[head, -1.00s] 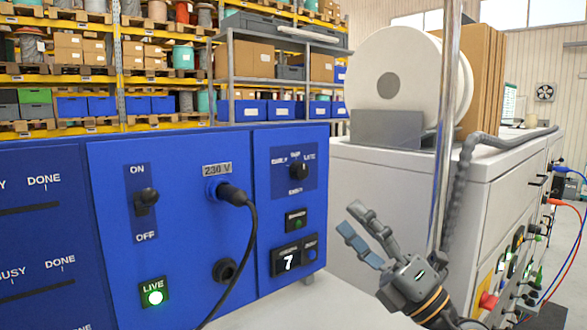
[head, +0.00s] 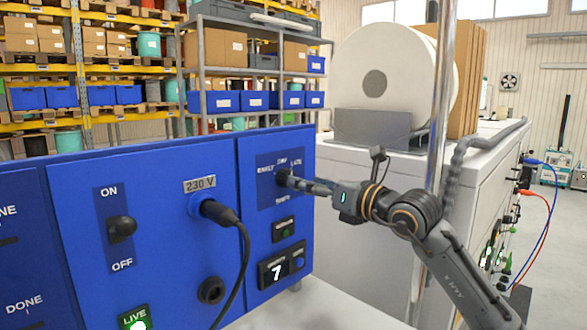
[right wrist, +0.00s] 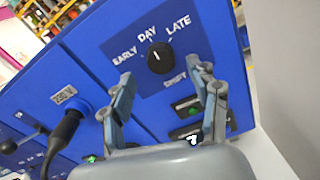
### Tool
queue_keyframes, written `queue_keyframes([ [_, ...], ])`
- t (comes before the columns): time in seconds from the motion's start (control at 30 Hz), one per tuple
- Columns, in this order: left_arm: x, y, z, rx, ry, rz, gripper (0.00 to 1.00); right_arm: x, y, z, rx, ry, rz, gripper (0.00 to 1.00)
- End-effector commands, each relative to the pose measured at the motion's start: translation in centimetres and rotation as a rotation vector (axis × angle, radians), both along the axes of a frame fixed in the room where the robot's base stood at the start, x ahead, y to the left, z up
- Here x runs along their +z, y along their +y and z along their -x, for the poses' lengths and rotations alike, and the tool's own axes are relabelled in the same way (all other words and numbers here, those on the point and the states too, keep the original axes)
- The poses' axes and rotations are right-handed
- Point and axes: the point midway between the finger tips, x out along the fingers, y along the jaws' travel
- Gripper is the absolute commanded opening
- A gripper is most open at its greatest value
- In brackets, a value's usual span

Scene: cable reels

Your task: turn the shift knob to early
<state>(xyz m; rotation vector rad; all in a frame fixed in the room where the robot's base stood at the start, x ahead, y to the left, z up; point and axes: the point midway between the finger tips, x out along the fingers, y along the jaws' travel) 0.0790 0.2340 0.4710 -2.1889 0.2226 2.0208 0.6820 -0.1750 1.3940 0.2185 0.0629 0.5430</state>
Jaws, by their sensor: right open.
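The shift knob (head: 284,176) is a round black knob on the blue panel, partly hidden by my right gripper in the head view. In the right wrist view the knob (right wrist: 159,57) shows clearly, with EARLY, DAY and LATE printed around it and SHIFT below. Its white mark appears to point at DAY. My right gripper (head: 298,183) is at the panel, in front of the knob. In the right wrist view the open fingers (right wrist: 166,78) are on either side, with the knob just beyond the tips. They do not appear to grip it. My left gripper is not in view.
A black plug (head: 217,211) with a hanging cable sits in the 230 V socket, left of the knob. An ON/OFF switch (head: 121,228) is further left. A metal pole (head: 435,110) stands near my right arm.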

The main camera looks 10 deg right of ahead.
Motion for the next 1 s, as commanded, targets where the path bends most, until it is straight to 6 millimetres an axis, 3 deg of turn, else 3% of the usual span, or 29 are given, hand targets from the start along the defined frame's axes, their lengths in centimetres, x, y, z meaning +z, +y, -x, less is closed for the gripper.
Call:
queue_keyframes([
  [0.03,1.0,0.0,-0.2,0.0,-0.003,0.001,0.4,0.5,0.6,-0.9,0.001,0.002,-0.001,0.61],
  [0.3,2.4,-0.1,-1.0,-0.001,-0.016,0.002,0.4,0.2,2.3,-3.8,0.001,-0.001,-0.001,0.61],
  [0.67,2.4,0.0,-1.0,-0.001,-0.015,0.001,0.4,0.0,2.6,-4.3,0.0,-0.001,0.0,0.61],
  [0.93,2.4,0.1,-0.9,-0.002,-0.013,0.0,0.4,0.0,2.6,-4.3,0.0,-0.001,-0.001,0.1],
  [1.0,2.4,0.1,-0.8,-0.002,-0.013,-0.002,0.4,0.0,2.6,-4.3,0.0,-0.001,-0.001,0.06],
])
